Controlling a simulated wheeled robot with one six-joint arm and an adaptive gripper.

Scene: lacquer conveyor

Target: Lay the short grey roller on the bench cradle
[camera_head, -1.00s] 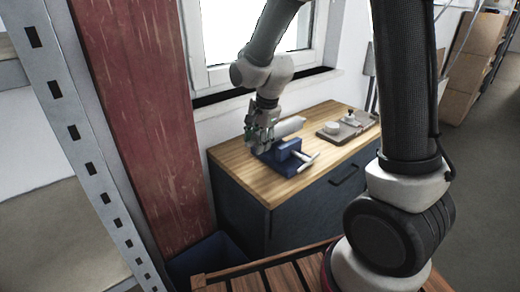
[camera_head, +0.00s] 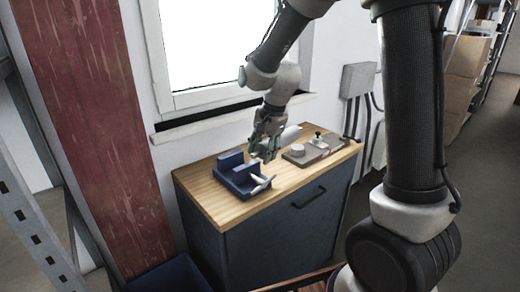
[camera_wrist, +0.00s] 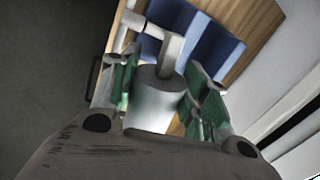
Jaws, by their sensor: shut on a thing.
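I cannot tell whether the roller touches the bench.
The wooden bench top (camera_head: 215,203) is bare around the cradle. A tray (camera_head: 325,152) with a round white piece (camera_head: 297,149) and a knobbed piece (camera_head: 318,137) lies right of my gripper. A window and wall are behind; a red column (camera_head: 80,120) stands left.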

